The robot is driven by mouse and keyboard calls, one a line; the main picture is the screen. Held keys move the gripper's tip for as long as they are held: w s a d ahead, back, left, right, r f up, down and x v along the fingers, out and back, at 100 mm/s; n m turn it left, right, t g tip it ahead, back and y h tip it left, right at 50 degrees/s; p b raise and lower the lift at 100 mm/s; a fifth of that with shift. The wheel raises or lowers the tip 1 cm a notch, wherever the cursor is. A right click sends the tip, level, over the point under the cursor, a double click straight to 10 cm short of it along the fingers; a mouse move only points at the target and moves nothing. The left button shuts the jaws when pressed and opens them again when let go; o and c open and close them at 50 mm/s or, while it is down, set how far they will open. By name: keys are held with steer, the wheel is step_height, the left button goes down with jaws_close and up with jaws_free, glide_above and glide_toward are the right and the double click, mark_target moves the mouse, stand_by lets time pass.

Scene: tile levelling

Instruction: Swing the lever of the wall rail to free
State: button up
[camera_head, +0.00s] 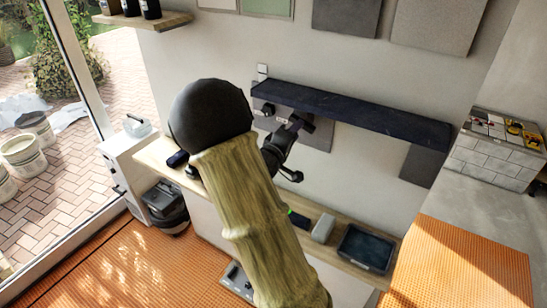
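The wall rail (355,113) is a long dark blue-black bar running across the pale wall, sloping down to the right in the picture. A small dark fitting (268,108) sits just below its left end; I cannot tell whether it is the lever. My arm comes up from the bottom and hides part of the wall and counter. My dark gripper (301,124) is close under the left part of the rail, in front of a grey-brown panel. Its fingers are too small and dark to tell whether they are open or touch anything.
A wooden counter (333,250) below the rail holds a dark tray (366,248) and a grey box (323,228). A grey block stand (497,155) with red and yellow items stands at the right. Orange matting (110,262) covers the floor at the left.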

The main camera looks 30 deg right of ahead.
steer(key=b+v, duration=0.3)
steer(key=v, duration=1)
steer(key=shift+a, duration=0.25)
steer(key=w+a+f+t+y+b, duration=0.1)
steer(key=w+a+f+y+b, duration=0.15)
steer(key=a+f+y, duration=0.85)
steer(key=s+a+f+m+g+y, duration=0.1)
steer(key=s+f+g+y, duration=0.1)
steer(key=s, duration=0.5)
steer(key=s+a+f+m+g+y+b, duration=0.1)
steer(key=s+f+g+y, duration=0.1)
steer(key=s+f+g, duration=0.2)
steer(key=s+g, duration=0.1)
steer(key=s, duration=0.2)
steer(key=shift+s+m+y, duration=0.3)
steer(key=shift+y, duration=0.1)
